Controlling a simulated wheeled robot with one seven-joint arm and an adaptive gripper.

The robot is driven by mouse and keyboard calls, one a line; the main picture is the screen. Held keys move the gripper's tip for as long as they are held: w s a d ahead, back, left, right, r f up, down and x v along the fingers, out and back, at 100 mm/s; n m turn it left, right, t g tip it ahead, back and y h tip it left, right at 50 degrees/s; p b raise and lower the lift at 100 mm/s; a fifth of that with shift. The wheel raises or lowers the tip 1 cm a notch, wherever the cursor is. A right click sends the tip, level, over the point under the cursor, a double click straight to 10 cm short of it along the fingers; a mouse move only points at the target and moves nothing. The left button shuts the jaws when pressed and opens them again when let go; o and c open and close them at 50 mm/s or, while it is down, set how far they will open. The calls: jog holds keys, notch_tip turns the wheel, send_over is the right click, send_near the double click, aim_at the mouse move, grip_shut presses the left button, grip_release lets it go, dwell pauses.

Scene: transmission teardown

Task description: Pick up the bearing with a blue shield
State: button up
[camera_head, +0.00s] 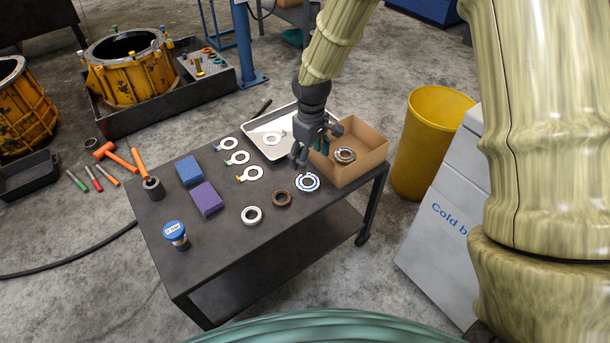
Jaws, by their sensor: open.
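The bearing with a blue shield (308,182) lies flat on the dark cart top, near its right end, just left of the cardboard box. My gripper (308,156) is open and appears empty. It points down just above and behind this bearing in the picture, beside the box's left wall. I cannot tell its exact height or whether a finger touches anything. A brown bearing (281,199) and a pale bearing (251,215) lie in a row to the left of the blue one.
The cardboard box (362,172) holds another bearing (345,155). A metal tray (259,139) with a ring stands behind. Several tagged rings, a blue block (189,171), a purple block (207,199) and a blue-lidded jar (176,235) share the cart (225,250). The front right top is clear.

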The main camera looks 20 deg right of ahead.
aim_at(308, 185)
jog(key=f, duration=0.3)
jog(key=f+b, duration=0.1)
jog(key=f, duration=0.6)
jog(key=shift+w+a+f+b, duration=0.15)
jog(key=shift+w+f+b, duration=0.05)
jog(key=shift+w+b, duration=0.2)
jog(key=c, duration=1)
